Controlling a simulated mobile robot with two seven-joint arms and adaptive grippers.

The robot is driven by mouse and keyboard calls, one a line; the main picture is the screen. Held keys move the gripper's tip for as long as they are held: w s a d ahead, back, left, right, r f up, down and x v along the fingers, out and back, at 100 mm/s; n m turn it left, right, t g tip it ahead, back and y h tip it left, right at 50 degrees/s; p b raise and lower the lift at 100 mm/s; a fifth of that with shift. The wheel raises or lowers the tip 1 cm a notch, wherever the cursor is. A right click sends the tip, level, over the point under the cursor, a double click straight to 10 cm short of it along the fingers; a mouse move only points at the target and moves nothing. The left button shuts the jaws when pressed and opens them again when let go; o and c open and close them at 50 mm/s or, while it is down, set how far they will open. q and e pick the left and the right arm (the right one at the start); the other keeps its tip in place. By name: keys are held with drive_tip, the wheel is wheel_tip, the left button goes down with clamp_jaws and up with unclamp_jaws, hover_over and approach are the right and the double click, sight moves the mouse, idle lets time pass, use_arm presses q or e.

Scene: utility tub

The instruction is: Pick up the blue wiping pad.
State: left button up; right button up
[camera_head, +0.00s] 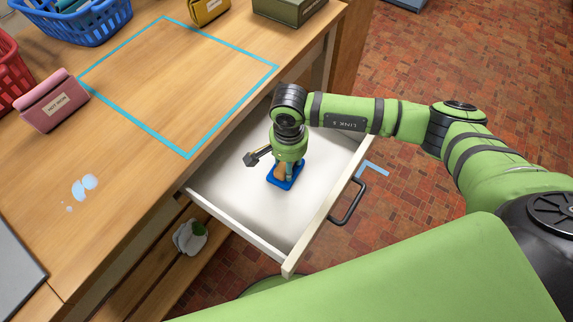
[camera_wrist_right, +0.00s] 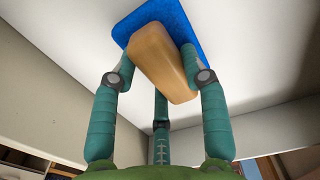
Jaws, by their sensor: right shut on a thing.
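The blue wiping pad (camera_head: 297,181) lies in the open white drawer (camera_head: 238,205) and has an orange-tan handle block on top. In the right wrist view the blue pad (camera_wrist_right: 183,20) sits at the top of the picture with its handle (camera_wrist_right: 163,65) towards me. My right gripper (camera_head: 284,170) reaches down into the drawer over the pad. In the right wrist view my right gripper's fingers (camera_wrist_right: 158,72) are shut on the handle, one on each side. I cannot tell whether the pad touches the drawer floor. My left gripper is not in view.
The drawer's front with its dark handle (camera_head: 347,203) stands out over the brick floor. On the wooden table are a cyan taped outline (camera_head: 236,87), a pink pouch (camera_head: 52,101), blue basket (camera_head: 77,22), red basket (camera_head: 8,72) and wet spill (camera_head: 85,187).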

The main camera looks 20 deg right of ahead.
wheel_tip(320, 180, up, 10)
drive_tip(key=shift+b, duration=0.95)
